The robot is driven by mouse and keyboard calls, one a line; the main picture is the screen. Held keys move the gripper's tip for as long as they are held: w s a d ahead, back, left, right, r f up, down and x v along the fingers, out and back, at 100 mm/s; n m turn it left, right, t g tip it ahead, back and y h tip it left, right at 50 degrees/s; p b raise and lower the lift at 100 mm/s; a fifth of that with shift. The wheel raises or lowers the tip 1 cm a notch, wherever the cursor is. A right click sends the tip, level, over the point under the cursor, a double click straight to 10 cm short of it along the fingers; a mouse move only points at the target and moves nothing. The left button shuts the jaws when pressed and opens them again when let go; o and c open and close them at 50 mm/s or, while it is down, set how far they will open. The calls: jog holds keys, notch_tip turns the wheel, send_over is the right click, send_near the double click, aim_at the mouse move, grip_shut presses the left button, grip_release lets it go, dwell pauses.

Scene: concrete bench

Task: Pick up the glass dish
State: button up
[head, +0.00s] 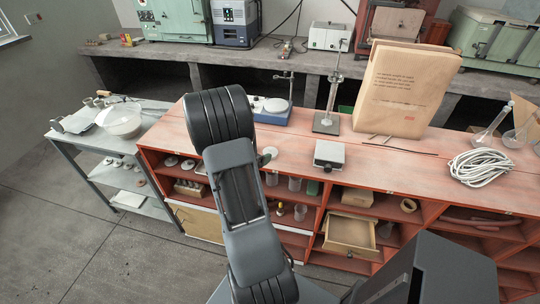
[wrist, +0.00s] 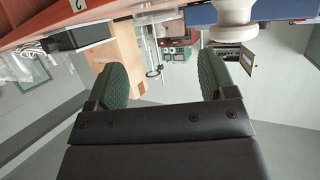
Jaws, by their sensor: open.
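A wide, clear glass dish (head: 121,120) stands on the top shelf of the grey cart at the far left in the head view. It is well to the left of my arm, and I cannot make it out in the wrist view. My gripper shows in the wrist view (wrist: 164,78) with its two green pads wide apart and nothing held between them. In the head view my own arm hides most of the gripper; only a bit of green shows beside the arm, over the red bench.
The grey cart (head: 67,140) also holds tools beside the dish. The red bench (head: 400,157) bears a blue scale (head: 271,117), a metal stand (head: 327,122), a small grey box (head: 329,154), a paper bag (head: 405,90) and coiled cable (head: 482,167). A drawer (head: 351,235) juts out below.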

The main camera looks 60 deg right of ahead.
aim_at(269, 149)
jog(key=shift+p+x, duration=0.5)
jog(key=shift+x, duration=3.45)
jog(key=shift+c, duration=0.2)
jog(key=c, duration=0.6)
